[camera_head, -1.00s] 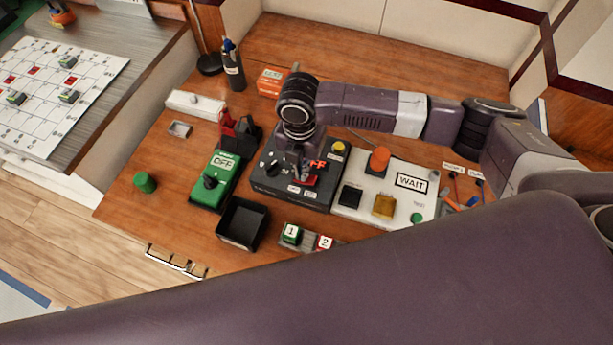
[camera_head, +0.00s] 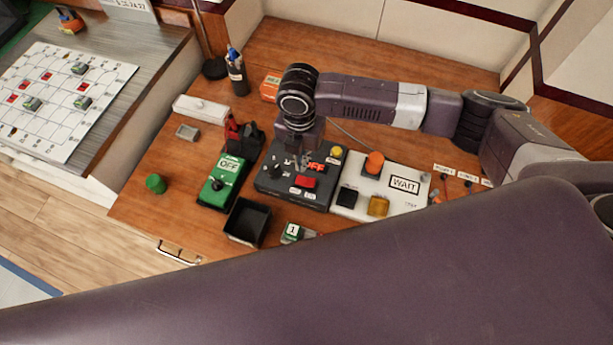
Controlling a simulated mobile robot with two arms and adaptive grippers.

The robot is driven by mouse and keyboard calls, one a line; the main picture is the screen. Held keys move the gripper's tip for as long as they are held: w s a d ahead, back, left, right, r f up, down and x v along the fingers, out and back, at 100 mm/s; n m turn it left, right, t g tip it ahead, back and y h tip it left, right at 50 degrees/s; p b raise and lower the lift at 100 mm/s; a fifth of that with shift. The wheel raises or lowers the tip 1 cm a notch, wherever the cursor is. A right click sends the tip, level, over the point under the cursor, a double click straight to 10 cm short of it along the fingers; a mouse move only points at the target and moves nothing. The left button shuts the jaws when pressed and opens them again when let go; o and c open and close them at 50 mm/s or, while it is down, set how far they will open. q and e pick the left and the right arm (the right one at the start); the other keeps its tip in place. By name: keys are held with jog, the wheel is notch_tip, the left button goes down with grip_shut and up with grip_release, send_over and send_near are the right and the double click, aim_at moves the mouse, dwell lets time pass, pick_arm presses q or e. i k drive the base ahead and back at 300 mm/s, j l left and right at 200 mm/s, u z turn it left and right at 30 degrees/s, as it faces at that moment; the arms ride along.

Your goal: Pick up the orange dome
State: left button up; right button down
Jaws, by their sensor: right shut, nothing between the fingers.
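My right gripper (camera_head: 301,166) points down over the dark panel (camera_head: 268,186), just to the left of the white panel. It is shut and empty, above and behind a red switch (camera_head: 306,182), and a clear distance left of the dome. Whether its fingertips touch the dark panel cannot be told. My left gripper is not in view.
A yellow knob (camera_head: 337,151) stands between my right gripper and the dome. A black square button (camera_head: 347,196) and an amber block (camera_head: 378,206) are in front of the dome. A green OFF box (camera_head: 223,182) and a black tray (camera_head: 247,222) lie to the left. My purple arm hides the table front.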

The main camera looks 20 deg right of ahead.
aim_at(374, 162)
jog(key=k+j, duration=1.25)
